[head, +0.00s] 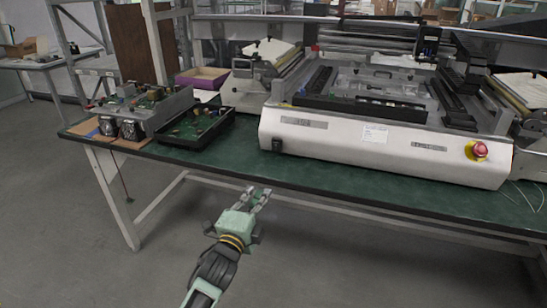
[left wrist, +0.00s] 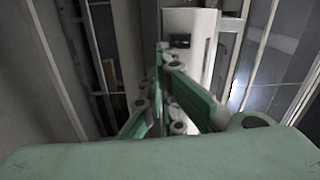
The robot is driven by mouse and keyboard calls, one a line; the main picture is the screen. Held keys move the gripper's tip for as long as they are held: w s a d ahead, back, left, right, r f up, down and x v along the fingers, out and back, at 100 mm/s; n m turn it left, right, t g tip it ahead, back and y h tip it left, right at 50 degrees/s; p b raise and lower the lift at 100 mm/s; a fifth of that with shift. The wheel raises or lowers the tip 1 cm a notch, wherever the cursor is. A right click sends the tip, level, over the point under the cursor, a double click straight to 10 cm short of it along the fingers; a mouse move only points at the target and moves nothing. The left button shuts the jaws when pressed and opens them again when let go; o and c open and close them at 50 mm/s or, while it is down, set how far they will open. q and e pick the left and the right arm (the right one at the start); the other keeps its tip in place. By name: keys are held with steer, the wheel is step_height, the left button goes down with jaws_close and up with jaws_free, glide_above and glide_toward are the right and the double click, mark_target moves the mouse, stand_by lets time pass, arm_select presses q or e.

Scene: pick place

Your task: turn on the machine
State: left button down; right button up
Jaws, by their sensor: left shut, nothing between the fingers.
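The machine (head: 340,133) is a wide silver-white unit on the green table, with a black tray area on top. A small black switch (head: 276,145) sits low at the left of its front panel. A red round knob on a yellow base (head: 479,150) is at the right of the panel. My left gripper (head: 259,193) is shut and empty, in front of the table edge and below the switch, apart from the machine. In the left wrist view its green fingers (left wrist: 166,52) point toward the pale panel (left wrist: 198,50), with a dark switch-like spot (left wrist: 180,41) just beyond the tips. My right gripper is not in view.
The green table (head: 330,184) has its front edge between my gripper and the machine. An open electronics case (head: 147,108) and a black tray with a circuit board (head: 197,126) stand at its left end. The floor in front is clear.

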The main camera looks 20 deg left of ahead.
arm_select(q)
steer(key=shift+m+t, duration=0.6)
steer(key=r, duration=0.5)
steer(key=shift+w+a, duration=0.1)
steer(key=shift+w, duration=0.15)
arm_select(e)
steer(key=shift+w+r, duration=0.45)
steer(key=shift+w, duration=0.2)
arm_select(q)
steer(key=shift+w, duration=0.1)
steer(key=b, duration=0.2)
glide_toward(278, 138)
steer(key=w, duration=0.4)
steer(key=shift+r, duration=0.35)
steer(key=shift+w+r, duration=0.1)
steer(key=shift+w, duration=0.35)
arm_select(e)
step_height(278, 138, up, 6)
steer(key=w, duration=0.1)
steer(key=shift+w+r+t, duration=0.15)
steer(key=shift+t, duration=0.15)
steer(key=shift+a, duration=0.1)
